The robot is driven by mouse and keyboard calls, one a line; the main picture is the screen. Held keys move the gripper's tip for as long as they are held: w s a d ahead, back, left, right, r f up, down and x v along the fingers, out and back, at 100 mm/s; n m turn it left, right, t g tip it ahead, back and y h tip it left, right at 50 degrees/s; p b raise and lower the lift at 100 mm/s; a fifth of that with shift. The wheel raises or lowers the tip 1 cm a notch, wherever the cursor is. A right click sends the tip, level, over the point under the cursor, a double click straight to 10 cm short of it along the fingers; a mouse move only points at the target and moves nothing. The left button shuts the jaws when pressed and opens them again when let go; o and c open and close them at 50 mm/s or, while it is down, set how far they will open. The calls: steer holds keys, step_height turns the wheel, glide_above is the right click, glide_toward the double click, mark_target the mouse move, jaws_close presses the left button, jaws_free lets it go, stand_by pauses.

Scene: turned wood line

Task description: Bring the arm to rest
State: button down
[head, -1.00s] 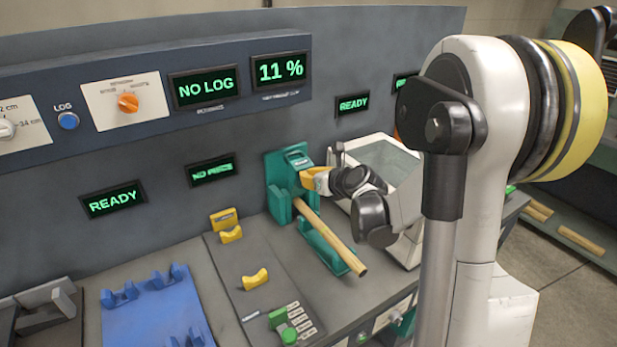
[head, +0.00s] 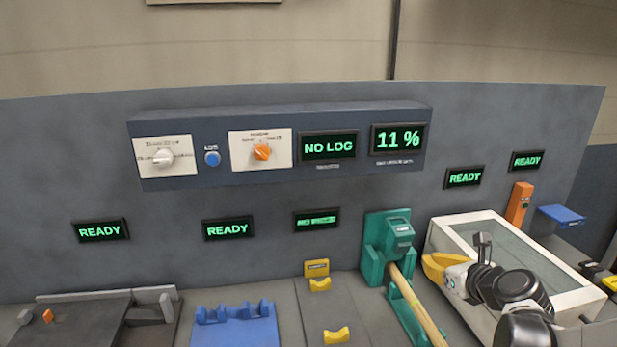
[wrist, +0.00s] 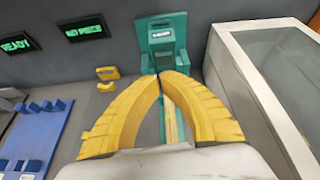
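My gripper's two yellow fingers meet at their tips in the wrist view (wrist: 166,77), with nothing visible gripped between them. In the head view my gripper (head: 428,262) is just right of the green stand (head: 374,247), near the upper end of a pale wooden rod (head: 418,306). The rod slopes down from the green stand toward the front. In the wrist view part of the rod (wrist: 171,127) shows through the gap between the fingers, apparently beyond them. Most of my arm lies outside the head view.
A white glass-topped box (head: 460,232) stands right of the green stand, close to my arm. A blue cradle (head: 236,325) and yellow supports (head: 320,284) are to the left. The panel (head: 280,150) behind reads NO LOG and 11 %. An orange post (head: 518,203) stands at the back right.

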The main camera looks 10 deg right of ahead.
steer(key=s+a+n+g+y+b, duration=0.15)
steer(key=s+a+n+g, duration=0.4)
steer(key=a+n, duration=1)
steer(key=s+a+f+n+h+b, duration=0.1)
steer(key=s+a+f+n+h, duration=0.1)
steer(key=s+n, duration=1.1)
steer(key=a+n, duration=0.1)
steer(key=n, duration=0.5)
steer(key=shift+s+f, duration=0.25)
